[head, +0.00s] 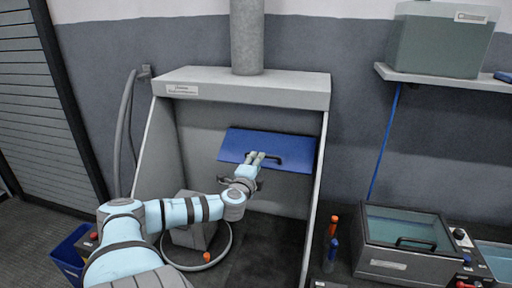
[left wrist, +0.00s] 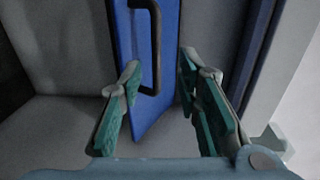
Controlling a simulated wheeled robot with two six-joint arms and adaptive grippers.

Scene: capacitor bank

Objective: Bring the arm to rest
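My left arm reaches into a grey hood, and its gripper (head: 257,157) is in front of a tilted blue panel (head: 231,146) with a black handle (head: 279,157). In the left wrist view the left gripper (left wrist: 158,66) has its two fingers spread apart. The blue panel (left wrist: 171,60) and the black handle (left wrist: 156,40) show beyond and between the fingertips. The handle is nearer the left fingertip; I cannot tell whether they touch. Nothing is gripped. My right gripper is not in view.
The hood (head: 290,90) has side walls close around the arm. A grey block-like device (head: 190,235) stands on its floor. A lidded bath (head: 400,240) is at the right, with orange and blue bottles beside it. A blue bin (head: 68,250) is at the lower left.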

